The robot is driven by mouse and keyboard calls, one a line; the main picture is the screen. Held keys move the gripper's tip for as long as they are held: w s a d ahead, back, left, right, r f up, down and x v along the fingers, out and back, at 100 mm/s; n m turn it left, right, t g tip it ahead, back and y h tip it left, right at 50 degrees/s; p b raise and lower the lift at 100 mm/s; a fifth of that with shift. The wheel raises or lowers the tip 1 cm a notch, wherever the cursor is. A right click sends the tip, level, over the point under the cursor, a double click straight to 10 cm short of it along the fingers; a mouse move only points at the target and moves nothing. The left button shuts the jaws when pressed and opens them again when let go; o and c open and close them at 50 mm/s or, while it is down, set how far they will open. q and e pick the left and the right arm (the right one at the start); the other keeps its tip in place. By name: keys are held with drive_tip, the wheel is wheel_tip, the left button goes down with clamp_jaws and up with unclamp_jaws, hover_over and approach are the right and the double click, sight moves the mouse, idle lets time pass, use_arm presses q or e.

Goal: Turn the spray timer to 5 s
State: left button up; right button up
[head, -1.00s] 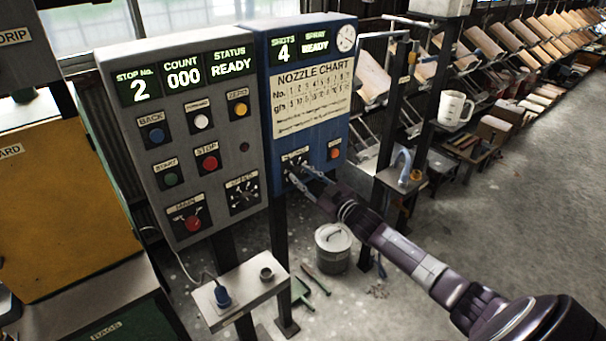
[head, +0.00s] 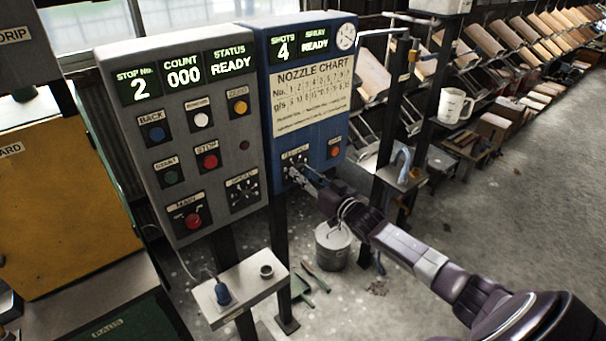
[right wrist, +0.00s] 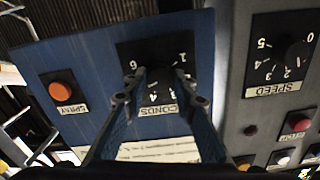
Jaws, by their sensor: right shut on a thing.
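The spray timer (head: 284,173) is a black dial plate low on the blue spray box, largely covered by my gripper in the head view. In the right wrist view its plate (right wrist: 132,52) shows upside down with white numerals and a partly hidden label ending in "CONDS". My right gripper (head: 297,174) reaches it from the right. In the wrist view its two fingers (right wrist: 162,75) are shut on the timer's dark knob between them. The knob's pointer cannot be read. My left gripper is not in view.
An orange spray button (right wrist: 61,92) sits beside the timer. The grey panel (head: 218,150) to the left carries a speed dial (head: 243,190) and several buttons. A lidded bucket (head: 333,247) stands below my right arm. A small shelf (head: 240,285) juts out below the grey panel.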

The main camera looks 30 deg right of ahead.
drive_tip(key=shift+f, duration=0.15)
drive_tip(key=o, duration=1.2)
drive_tip(key=shift+c, duration=0.2)
drive_tip(key=s, duration=1.2)
drive_tip(key=shift+d, duration=0.45)
